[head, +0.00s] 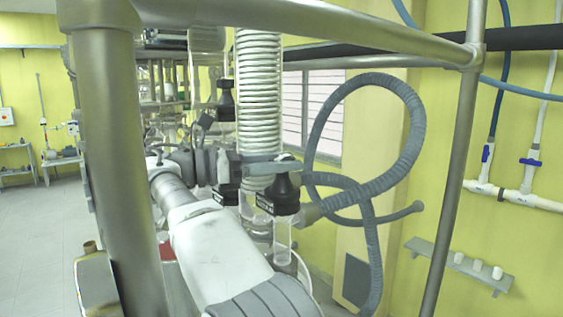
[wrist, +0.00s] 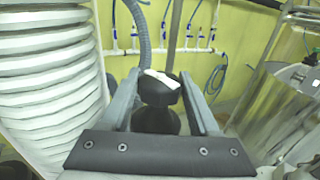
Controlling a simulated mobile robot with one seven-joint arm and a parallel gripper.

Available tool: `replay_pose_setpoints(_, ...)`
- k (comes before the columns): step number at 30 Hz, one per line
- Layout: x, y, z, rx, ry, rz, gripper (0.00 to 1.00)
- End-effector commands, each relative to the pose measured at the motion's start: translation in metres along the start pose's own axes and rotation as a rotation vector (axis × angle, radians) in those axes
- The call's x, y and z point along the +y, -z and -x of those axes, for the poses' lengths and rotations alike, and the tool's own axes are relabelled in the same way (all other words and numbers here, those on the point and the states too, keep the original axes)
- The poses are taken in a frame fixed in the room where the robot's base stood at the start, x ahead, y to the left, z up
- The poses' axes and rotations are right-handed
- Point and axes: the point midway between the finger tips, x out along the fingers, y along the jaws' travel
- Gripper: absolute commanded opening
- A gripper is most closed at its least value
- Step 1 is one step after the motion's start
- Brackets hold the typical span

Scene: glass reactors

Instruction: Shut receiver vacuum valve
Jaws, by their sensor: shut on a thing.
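A black valve knob with a white mark on top (wrist: 161,97) stands between the two fingers of my gripper (wrist: 160,80) in the wrist view. The fingers are shut on its sides. In the head view my gripper (head: 288,164) reaches from the left to the top of this black valve (head: 284,192), which sits upright on a clear glass tube (head: 282,238). A label on the valve body is too small to read, so I cannot confirm it names the receiver vacuum valve. The white mark lies slanted across the knob top. The valve stem's lower part is hidden in the wrist view.
A white coiled condenser (head: 259,90) rises close behind my gripper. A grey ribbed hose (head: 316,130) loops to the right. Other black valves (head: 226,98) stand nearby. A thick metal frame post (head: 108,150) and top rail are close in front. A wall shelf (head: 460,262) is at right.

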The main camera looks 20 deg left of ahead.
Motion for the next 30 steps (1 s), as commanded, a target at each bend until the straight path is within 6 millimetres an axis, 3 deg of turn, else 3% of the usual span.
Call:
replay_pose_setpoints(13, -0.0004, -0.0009, -0.0009, -0.002, 0.007, -0.004, 0.06)
replay_pose_setpoints(14, -0.0004, -0.0008, -0.0009, -0.002, 0.007, -0.003, 0.65)
replay_pose_setpoints(18, -0.0004, -0.0005, -0.0006, -0.001, 0.007, -0.003, 0.90)
replay_pose_setpoints(30, -0.0002, -0.0031, 0.0001, 0.000, 0.006, -0.004, 0.92)
